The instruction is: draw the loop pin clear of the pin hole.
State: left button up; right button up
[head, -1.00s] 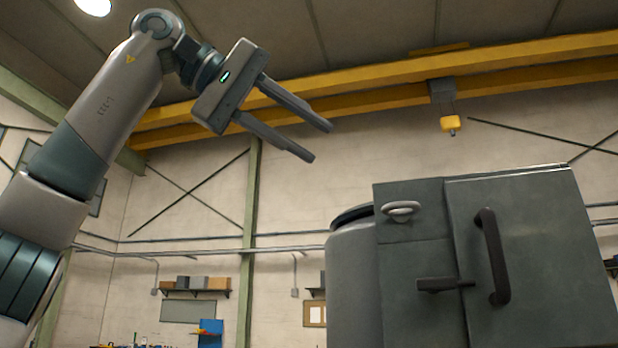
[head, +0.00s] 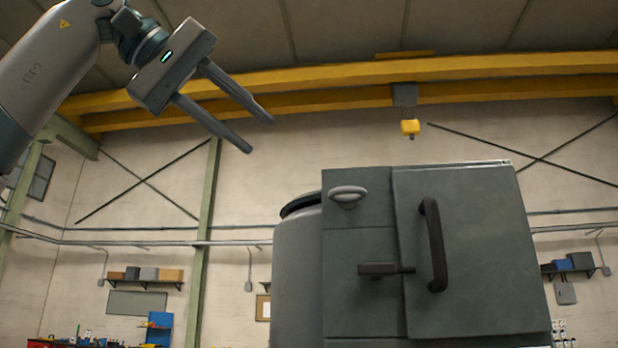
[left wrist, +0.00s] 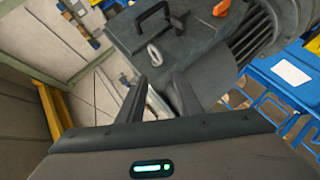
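The loop pin shows as a pale grey ring (head: 347,194) on the upper left of a dark green-grey housing (head: 365,212). The ring also shows in the left wrist view (left wrist: 154,54), just beyond my fingers. The pin's shank and the pin hole are hidden behind the ring. My left gripper (head: 260,136) is open and empty, up and to the left of the ring, clearly apart from it. It points down to the right. In the left wrist view its two spread fingers (left wrist: 160,88) have nothing between them. My right gripper is in neither view.
A black bar handle (head: 433,245) and a dark lever (head: 385,269) stick out from the housing's front, right of and below the ring. A rounded grey body (head: 297,270) adjoins it on the left. The air between gripper and ring looks clear.

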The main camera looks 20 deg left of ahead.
pick_arm(q)
jog(key=p, duration=0.2)
send_near(347, 198)
notch_tip(347, 198, down, 3)
jog(key=w+d, duration=0.2)
jog(key=shift+s+f, duration=0.1)
jog(key=shift+f, duration=0.1)
grip_shut()
